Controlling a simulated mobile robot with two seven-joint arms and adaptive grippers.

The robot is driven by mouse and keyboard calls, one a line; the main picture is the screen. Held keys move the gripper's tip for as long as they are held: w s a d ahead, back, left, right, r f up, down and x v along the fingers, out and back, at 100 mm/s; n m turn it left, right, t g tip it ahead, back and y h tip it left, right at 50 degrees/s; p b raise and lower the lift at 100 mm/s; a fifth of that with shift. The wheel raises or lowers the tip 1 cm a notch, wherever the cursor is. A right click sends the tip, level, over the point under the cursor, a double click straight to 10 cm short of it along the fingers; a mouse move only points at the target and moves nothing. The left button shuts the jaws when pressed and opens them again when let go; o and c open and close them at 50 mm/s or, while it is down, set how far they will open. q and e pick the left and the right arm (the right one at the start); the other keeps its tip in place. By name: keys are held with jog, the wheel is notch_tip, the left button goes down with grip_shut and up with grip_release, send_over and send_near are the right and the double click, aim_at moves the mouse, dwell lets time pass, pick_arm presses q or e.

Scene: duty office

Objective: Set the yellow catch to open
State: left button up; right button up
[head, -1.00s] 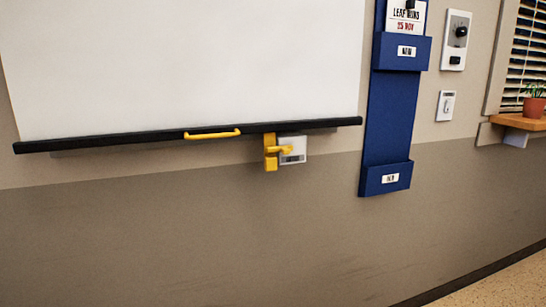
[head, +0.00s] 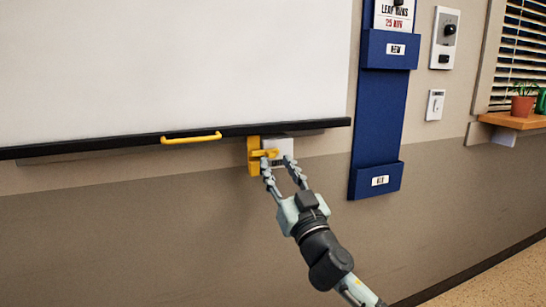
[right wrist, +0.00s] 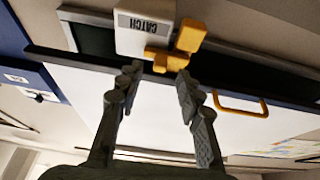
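The yellow catch (head: 254,156) sits on the wall under the black bottom bar of the white screen, with its lever pointing right across a white plate. In the right wrist view the yellow catch (right wrist: 189,38) and the plate labelled CATCH (right wrist: 147,23) show beyond the fingertips. My right gripper (head: 283,170) is just in front of the plate, its fingers apart and nothing between them. In the right wrist view the right gripper (right wrist: 156,75) is open, with the lever ahead of the gap. I cannot tell whether a finger touches it. My left gripper is not in view.
The white screen (head: 160,60) has a black bar (head: 90,145) and a yellow handle (head: 191,138) left of the catch. A blue wall pocket rack (head: 380,120) hangs to the right. A switch (head: 435,104) and a wooden shelf (head: 515,121) are farther right. The wall below is clear.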

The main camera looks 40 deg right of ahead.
aim_at(266, 154)
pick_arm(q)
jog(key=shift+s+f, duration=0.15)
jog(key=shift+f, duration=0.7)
pick_arm(e)
jog(key=shift+x, duration=1.3)
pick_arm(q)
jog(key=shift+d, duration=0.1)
pick_arm(e)
grip_shut()
jog(key=shift+d+f, duration=0.1)
